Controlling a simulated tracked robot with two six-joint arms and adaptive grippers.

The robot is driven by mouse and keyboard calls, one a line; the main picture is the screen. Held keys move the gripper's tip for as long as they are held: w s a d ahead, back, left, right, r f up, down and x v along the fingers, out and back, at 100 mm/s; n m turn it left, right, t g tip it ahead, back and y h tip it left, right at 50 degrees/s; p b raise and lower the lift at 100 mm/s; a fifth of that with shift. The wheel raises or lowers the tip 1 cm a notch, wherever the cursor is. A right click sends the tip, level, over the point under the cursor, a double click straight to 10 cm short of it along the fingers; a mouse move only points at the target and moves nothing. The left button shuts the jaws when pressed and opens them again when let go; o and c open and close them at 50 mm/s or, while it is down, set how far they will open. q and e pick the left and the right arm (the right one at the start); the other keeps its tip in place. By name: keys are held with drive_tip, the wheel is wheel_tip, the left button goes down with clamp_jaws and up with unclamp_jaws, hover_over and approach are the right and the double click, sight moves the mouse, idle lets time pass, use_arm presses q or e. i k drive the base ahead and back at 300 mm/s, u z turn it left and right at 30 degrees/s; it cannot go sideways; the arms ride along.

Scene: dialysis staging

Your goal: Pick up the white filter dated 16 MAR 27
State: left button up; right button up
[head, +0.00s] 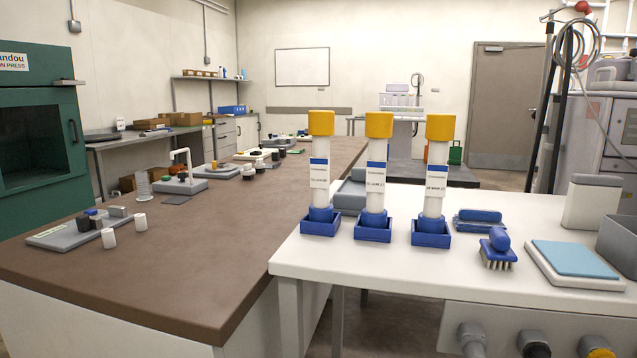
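Three white cylindrical filters with yellow caps and blue lower ends stand upright in separate blue square holders on the white table. The right filter (437,165) has a label that seems to read 16 MAR 27, though the print is very small. Its holder (430,238) is near the middle of the table's left part. The middle filter (376,165) and the left filter (319,165) carry similar labels whose dates I cannot read surely. Neither of my grippers is in view.
A blue-handled brush (497,248) and another blue item (480,220) lie right of the filters. A pad with a light-blue top (570,258) and a grey bin (619,250) are farther right. A brown bench (190,265) adjoins at left. The white table's front strip is clear.

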sight(440, 129)
drive_tip(key=u, duration=0.55)
drive_tip(key=k, duration=1.2)
drive_tip(key=z, duration=0.55)
drive_tip(key=i, duration=1.05)
drive_tip(key=u, duration=0.05)
